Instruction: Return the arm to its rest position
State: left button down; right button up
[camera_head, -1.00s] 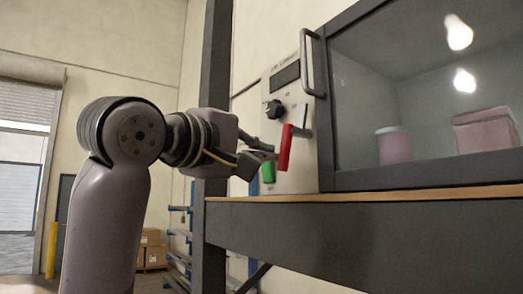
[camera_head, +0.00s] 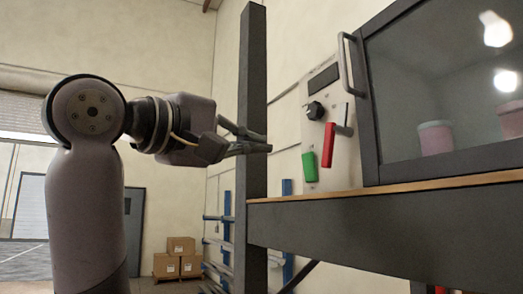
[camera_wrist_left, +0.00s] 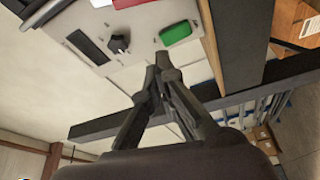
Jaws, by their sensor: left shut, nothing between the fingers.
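My left gripper (camera_head: 268,148) is shut and empty, in front of the dark upright post in the head view. Its fingertips meet in the left wrist view (camera_wrist_left: 163,62). The gripper is apart from the control panel (camera_head: 342,160) to its right. The panel carries a black knob (camera_head: 315,111), a red lever (camera_head: 328,145) and a green switch (camera_head: 309,166). The knob (camera_wrist_left: 118,43) and the green switch (camera_wrist_left: 176,33) also show in the left wrist view. My right gripper is not in view.
A dark post (camera_head: 252,60) stands close behind my left gripper. A glass-fronted cabinet with a dark frame (camera_head: 370,120) sits on a wood-topped bench (camera_head: 400,230) at the right. Pink containers (camera_head: 435,138) show behind the glass. Cardboard boxes (camera_head: 180,262) stand on the floor behind.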

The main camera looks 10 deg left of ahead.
pick_arm(q)
jog(key=shift+w+d, duration=0.15)
jog(key=shift+d, duration=0.05)
